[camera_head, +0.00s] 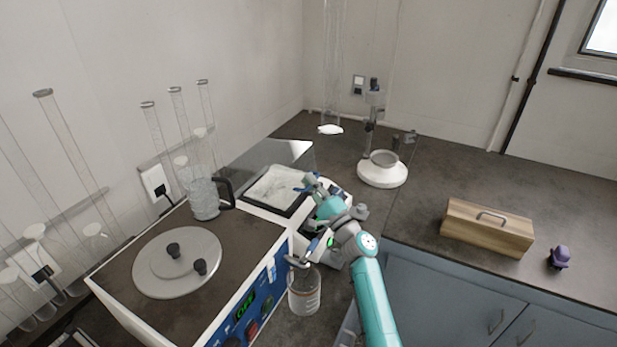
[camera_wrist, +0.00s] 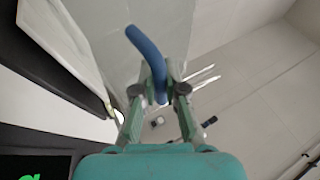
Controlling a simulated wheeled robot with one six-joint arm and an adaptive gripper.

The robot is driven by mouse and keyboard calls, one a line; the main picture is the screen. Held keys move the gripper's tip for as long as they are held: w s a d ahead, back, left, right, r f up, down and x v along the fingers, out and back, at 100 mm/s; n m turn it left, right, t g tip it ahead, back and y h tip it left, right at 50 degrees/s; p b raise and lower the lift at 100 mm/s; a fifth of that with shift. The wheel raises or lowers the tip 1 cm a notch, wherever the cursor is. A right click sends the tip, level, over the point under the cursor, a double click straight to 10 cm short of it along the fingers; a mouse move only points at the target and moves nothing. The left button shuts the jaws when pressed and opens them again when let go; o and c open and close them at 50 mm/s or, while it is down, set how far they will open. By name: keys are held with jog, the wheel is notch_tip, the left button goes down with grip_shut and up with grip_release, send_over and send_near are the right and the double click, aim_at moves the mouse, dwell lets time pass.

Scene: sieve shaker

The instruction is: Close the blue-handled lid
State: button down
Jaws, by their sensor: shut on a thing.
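The blue handle (camera_wrist: 143,42) is a curved bar, and its lower end lies between my fingers in the wrist view. My gripper (camera_wrist: 159,88) is shut on this handle. A smooth grey, see-through-looking lid panel (camera_wrist: 105,22) shows behind the handle. In the head view, the lid (camera_head: 272,158) stands raised and tilted at the back of the bench appliance, beside a pale, dark-framed opening (camera_head: 272,188). My gripper (camera_head: 309,184) is at the right side of this opening, where a little blue shows. The arm hides part of the appliance's right side.
A round metal cover with black knobs (camera_head: 177,262) and a clear jug (camera_head: 205,198) sit on the appliance top. A glass beaker (camera_head: 304,292) stands near my arm. A white round device (camera_head: 383,170), wooden box (camera_head: 487,228) and purple object (camera_head: 558,257) are on the right counter.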

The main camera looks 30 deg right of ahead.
jog(key=shift+s+f, duration=0.1)
jog(key=shift+f, duration=0.4)
jog(key=c, duration=1.5)
grip_release()
jog(key=shift+s+d, duration=0.1)
jog(key=v, duration=1.2)
jog(key=shift+f, duration=0.1)
